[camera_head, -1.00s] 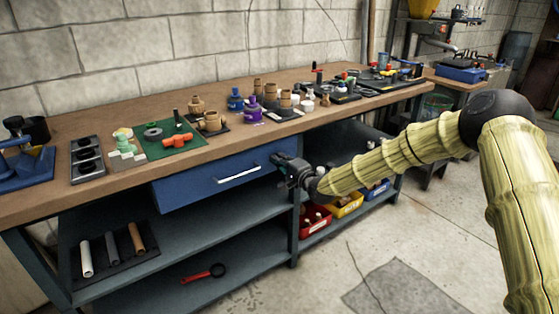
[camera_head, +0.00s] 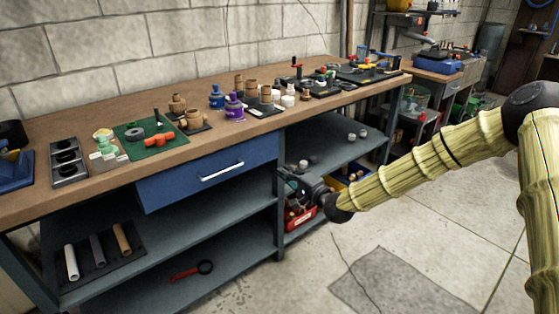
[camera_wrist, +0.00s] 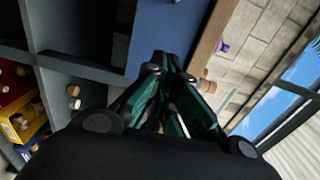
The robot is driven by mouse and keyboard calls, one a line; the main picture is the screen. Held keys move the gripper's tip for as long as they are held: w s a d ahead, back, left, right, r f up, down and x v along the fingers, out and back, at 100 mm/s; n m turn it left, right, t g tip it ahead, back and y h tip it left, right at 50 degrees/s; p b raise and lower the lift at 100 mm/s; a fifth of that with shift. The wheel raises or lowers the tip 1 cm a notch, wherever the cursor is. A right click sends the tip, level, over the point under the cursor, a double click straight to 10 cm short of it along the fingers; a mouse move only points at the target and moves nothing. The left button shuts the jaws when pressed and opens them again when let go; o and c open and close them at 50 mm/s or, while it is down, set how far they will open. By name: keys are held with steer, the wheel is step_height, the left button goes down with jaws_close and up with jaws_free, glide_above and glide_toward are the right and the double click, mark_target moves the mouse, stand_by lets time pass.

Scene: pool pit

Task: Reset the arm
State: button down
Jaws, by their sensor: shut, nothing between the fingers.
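My gripper (camera_head: 293,187) is at the end of my yellow-green arm, in front of the workbench's right-hand lower opening. It is shut and empty. In the wrist view its dark green fingers (camera_wrist: 166,75) are together. The blue drawer (camera_head: 208,172) with a silver handle (camera_head: 222,171) is to the left of my gripper in the head view. The drawer front also shows in the wrist view (camera_wrist: 165,25). My gripper is apart from the handle.
The wooden bench top (camera_head: 262,132) holds cups, bottles and trays. Below my gripper, a red bin (camera_head: 300,217) and a partly hidden yellow bin stand on the lower shelf; bins also show in the wrist view (camera_wrist: 22,125). Open floor (camera_head: 420,220) lies right of the bench.

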steer(key=s+d+f+n+g+h, duration=0.2)
steer(key=s+f+n+g+h, duration=0.45)
steer(key=s+f, duration=2.35)
steer(key=s+d+f+n+g+h, duration=0.3)
steer(key=s+d, duration=0.4)
steer(key=s, duration=0.6)
steer(key=s+d+f+n+g+h, duration=0.15)
steer(key=s+d+g, duration=0.45)
steer(key=s, duration=0.8)
step_height(320, 180, up, 16)
steer(key=p, duration=1.8)
steer(key=shift+w+d+m+t, duration=0.3)
steer(key=shift+w+d+t, duration=0.05)
steer(key=shift+t, duration=0.1)
